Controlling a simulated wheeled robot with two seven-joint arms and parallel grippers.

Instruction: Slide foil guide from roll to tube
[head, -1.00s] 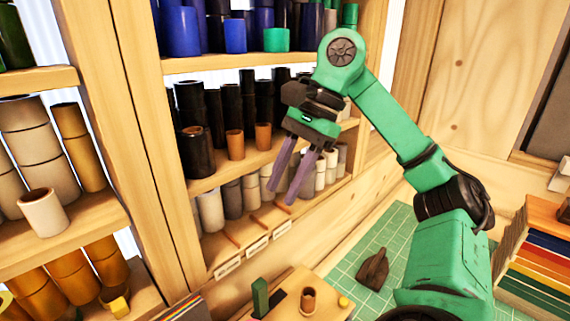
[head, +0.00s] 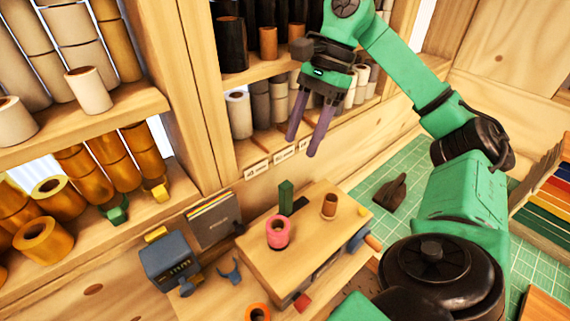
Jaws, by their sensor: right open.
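A pink roll (head: 278,232) stands upright on a wooden bench block (head: 262,262). A short brown tube (head: 329,206) stands upright on the same block, to the right and farther back, apart from the roll. A separate foil guide cannot be told for sure; a ring-like band may sit low on the pink roll. My right gripper (head: 302,146) is open and empty, its two purple fingers pointing down in front of the shelf, above and behind the block. My left gripper is out of view.
A green upright block (head: 286,197) stands behind the pink roll. A blue-grey device (head: 170,264) and a blue clip (head: 231,271) are left of the bench block. An orange ring (head: 258,312) is at the front. Shelves of rolls fill the back; a green mat (head: 418,160) lies right.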

